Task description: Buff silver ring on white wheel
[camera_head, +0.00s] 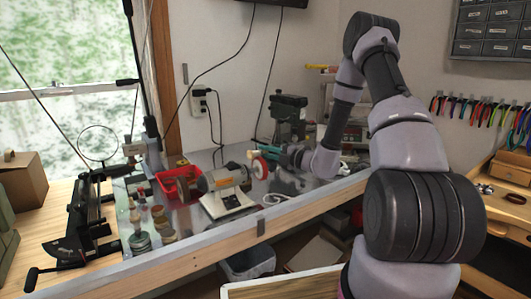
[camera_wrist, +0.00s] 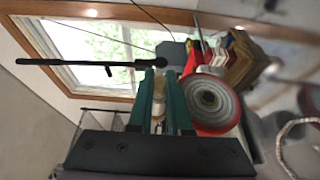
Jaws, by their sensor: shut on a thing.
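My gripper (camera_head: 262,152) reaches over the bench from the right, its teal fingers beside the buffing machine (camera_head: 224,190). In the wrist view the two teal fingers (camera_wrist: 163,98) are shut on a pale tan, narrow piece (camera_wrist: 158,108). I cannot make out a silver ring; it may be hidden or too small to see. A wheel with a red rim (camera_head: 260,167) sits at the machine's right end, just below the fingers. In the wrist view this wheel shows a grey-white face (camera_wrist: 209,102), close to the right of the fingers. I cannot tell whether anything touches it.
Several small jars (camera_head: 139,241) stand at left, near a black stand with a round magnifier (camera_head: 98,142). A white cord (camera_head: 277,198) lies on the bench at right. A drill press (camera_head: 289,115) stands behind my gripper.

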